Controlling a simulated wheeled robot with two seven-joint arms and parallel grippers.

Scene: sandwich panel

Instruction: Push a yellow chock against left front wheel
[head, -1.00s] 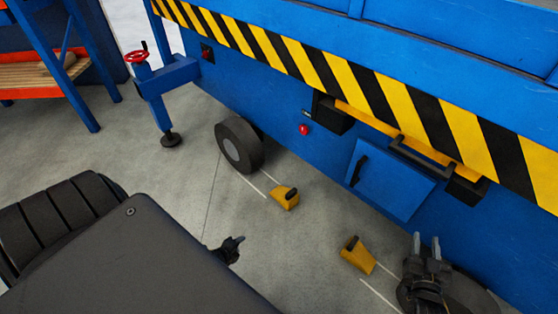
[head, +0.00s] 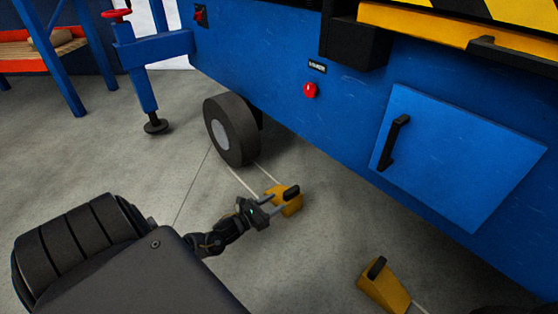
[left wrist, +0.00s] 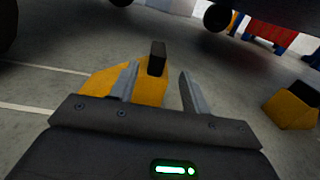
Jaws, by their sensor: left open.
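The left front wheel (head: 232,130) stands on the floor under the blue machine in the head view. A yellow chock (head: 290,207) with a black handle lies to its lower right, apart from the wheel. My left gripper (head: 276,202) is open right at this chock, its fingers partly covering it. In the left wrist view, the chock (left wrist: 150,90) is in front of the fingers (left wrist: 160,88), with its handle showing between them; contact cannot be told. A second yellow chock (head: 383,288) lies further right in the head view. My right gripper is out of view.
The blue machine body (head: 300,130) overhangs the wheel, with a blue door (head: 460,150) and red button (head: 310,90). A blue stabiliser leg (head: 143,90) stands left of the wheel. The floor between wheel and chock is clear, with painted white lines.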

